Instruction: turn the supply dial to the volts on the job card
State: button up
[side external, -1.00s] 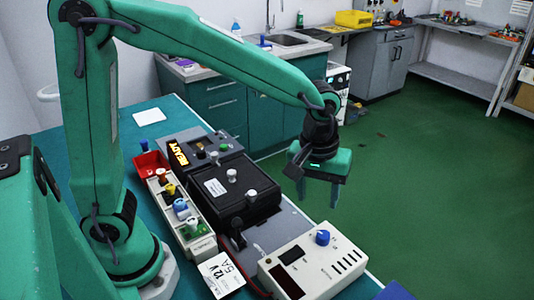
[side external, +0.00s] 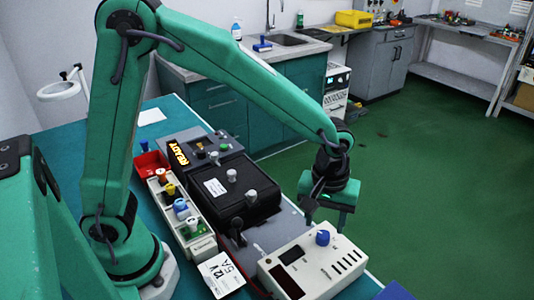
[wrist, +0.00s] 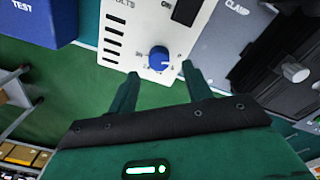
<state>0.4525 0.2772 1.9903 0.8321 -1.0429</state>
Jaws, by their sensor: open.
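The supply is a white box (side external: 303,262) at the front right of the bench, with a blue dial (side external: 322,238) on its top face. In the wrist view the dial (wrist: 159,57) has a white pointer mark, and "VOLTS" is printed on the panel. My gripper (side external: 325,222) is open and empty, just behind and above the dial. In the wrist view its two fingertips (wrist: 160,70) lie apart to either side of the dial, a little short of it. The job card (side external: 221,273) lies left of the supply and reads "12 V" and "5A".
A black lidded fixture (side external: 238,198) with grey knobs stands behind the supply. A long tray of coloured parts (side external: 180,212) and a red bin (side external: 151,164) are to its left. A blue box marked TEST (wrist: 42,20) sits beside the supply.

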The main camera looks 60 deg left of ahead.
aim_at(323, 234)
jog(key=shift+f, duration=1.8)
jog(key=c, duration=1)
